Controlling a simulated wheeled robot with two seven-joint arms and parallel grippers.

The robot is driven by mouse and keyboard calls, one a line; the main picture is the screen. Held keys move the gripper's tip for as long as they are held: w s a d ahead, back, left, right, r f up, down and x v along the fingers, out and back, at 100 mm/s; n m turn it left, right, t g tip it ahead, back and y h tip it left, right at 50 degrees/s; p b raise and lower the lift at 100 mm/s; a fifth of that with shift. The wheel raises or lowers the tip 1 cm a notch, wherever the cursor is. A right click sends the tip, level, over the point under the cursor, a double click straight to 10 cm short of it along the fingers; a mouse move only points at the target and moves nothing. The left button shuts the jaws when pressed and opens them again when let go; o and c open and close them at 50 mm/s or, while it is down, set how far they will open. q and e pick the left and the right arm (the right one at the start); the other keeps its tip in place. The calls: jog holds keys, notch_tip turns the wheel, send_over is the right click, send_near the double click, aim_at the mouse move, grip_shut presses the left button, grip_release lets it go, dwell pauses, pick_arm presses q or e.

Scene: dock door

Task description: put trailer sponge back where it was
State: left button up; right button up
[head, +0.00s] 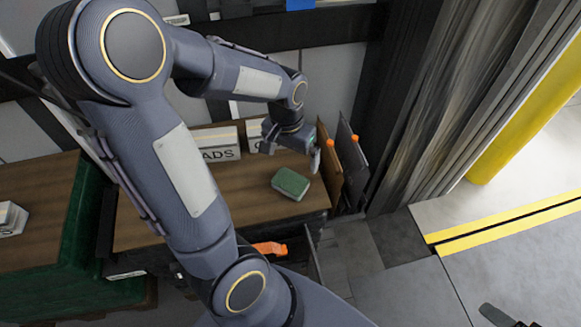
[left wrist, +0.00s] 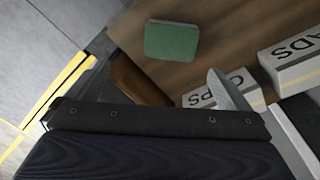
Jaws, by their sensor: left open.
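The green sponge (head: 291,184) lies flat on the brown wooden top (head: 240,201) of a bench, near its right end. It also shows in the left wrist view (left wrist: 171,40), apart from my gripper. My left gripper (head: 305,150) is open and empty, above the back right of the bench, just behind and to the right of the sponge. One pale finger (left wrist: 228,88) shows in the left wrist view; the other is hard to make out.
White lettered boxes (head: 217,145) stand along the back of the bench, one partly behind my gripper. A brown upright board (head: 328,172) and a dark one (head: 352,160) stand at its right end. A green crate (head: 83,225) stands left. Open floor (head: 500,245) lies right.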

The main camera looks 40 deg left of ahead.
pick_arm(q)
jog(key=s+d+r+t+h, duration=0.3)
jog(key=s+d+r+t, duration=0.2)
jog(key=s+d+r, duration=0.4)
jog(key=s, duration=0.3)
jog(key=shift+r, duration=0.3)
jog(key=shift+s+r, duration=0.1)
dwell(0.4)
